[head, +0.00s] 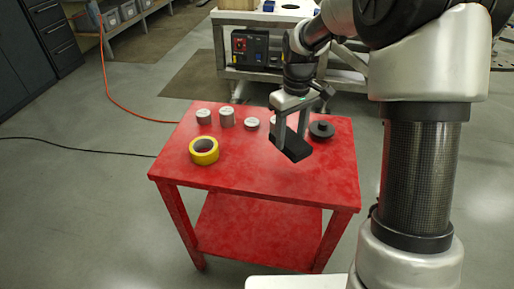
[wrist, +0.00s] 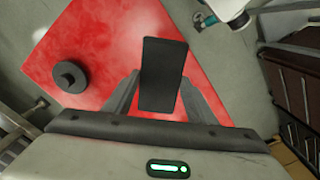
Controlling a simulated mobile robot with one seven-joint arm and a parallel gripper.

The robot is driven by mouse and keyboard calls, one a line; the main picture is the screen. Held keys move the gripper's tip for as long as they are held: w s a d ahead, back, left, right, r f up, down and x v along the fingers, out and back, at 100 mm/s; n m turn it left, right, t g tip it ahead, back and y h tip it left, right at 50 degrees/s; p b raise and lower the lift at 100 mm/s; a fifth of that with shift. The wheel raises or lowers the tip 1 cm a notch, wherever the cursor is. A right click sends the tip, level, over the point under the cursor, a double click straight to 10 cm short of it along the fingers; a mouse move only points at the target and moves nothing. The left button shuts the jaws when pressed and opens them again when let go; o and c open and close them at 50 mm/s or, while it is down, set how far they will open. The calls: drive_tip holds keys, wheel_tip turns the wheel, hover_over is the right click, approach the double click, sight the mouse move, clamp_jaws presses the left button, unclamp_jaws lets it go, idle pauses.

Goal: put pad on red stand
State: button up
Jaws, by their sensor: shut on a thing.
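My gripper (head: 291,129) is shut on a black rectangular pad (head: 296,151). It holds the pad tilted above the red stand (head: 240,178), over the stand's right half. In the wrist view the pad (wrist: 163,75) sits between the two fingers, with the red top (wrist: 100,28) behind it. A gap between pad and top seems to show, but its height is hard to tell. The pad and fingers partly hide a small grey disc behind them in the head view.
On the stand are a yellow tape roll (head: 204,151), several small grey metal cylinders (head: 227,118) along the back, and a black round knobbed part (head: 321,130) right of the pad. The stand's front middle is clear. A workbench (head: 290,75) stands behind.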

drive_tip(key=w+a+f+n+b, duration=0.3)
drive_tip(key=w+a+n+b, duration=0.1)
drive_tip(key=w+a+n, duration=0.35)
drive_tip(key=n, duration=0.2)
hover_over(262, 161)
drive_tip(key=shift+m, duration=0.25)
wheel_tip(262, 161, down, 10)
drive_tip(key=shift+f, duration=0.1)
drive_tip(key=o, duration=0.6)
drive_tip(key=shift+f, duration=0.15)
drive_tip(key=o, duration=0.4)
drive_tip(key=shift+o, duration=0.2)
